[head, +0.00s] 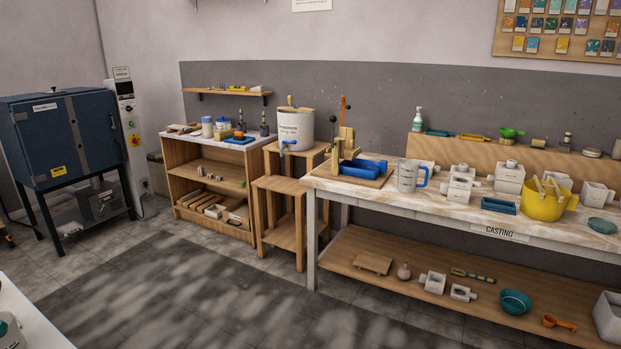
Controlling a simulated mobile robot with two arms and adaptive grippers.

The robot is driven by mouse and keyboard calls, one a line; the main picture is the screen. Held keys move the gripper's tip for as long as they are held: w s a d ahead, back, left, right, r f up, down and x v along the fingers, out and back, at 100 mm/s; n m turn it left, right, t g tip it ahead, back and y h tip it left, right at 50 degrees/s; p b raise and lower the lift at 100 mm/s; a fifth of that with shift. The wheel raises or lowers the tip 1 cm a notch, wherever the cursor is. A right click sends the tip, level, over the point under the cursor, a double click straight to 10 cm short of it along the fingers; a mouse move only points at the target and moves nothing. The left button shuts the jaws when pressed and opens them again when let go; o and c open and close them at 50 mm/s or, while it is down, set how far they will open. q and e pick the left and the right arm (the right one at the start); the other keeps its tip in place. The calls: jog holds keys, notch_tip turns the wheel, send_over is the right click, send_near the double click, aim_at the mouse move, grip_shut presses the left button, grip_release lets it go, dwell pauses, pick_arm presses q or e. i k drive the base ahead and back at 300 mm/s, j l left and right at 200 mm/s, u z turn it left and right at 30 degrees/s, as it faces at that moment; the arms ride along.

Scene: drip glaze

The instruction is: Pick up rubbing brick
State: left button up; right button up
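I cannot pick out the rubbing brick with certainty at this distance. Several small pale blocks lie on the shelves of the wooden shelf unit (207,166) left of centre, too small to tell apart. The casting table (437,205) on the right carries white block-like moulds (509,177), a blue tray (499,206), a clear measuring jug (411,175) and a yellow bucket (541,204). Neither of my grippers is in view.
A blue kiln (64,139) stands at the left. A white bucket with a tap (296,129) sits on a wooden stand (283,188). A white surface edge (35,318) shows at the lower left. The tiled floor (190,290) in front is clear.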

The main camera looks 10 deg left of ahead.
aim_at(239, 135)
jog(key=i+u, duration=0.25)
jog(key=i, duration=1.8)
jog(key=i+j+u, duration=0.15)
jog(key=i+u, duration=0.2)
jog(key=i, duration=0.3)
jog(key=i+u, duration=0.4)
jog(key=i, duration=0.2)
jog(key=i+l+u, duration=0.2)
jog(key=i+u, duration=0.15)
jog(key=i, duration=0.3)
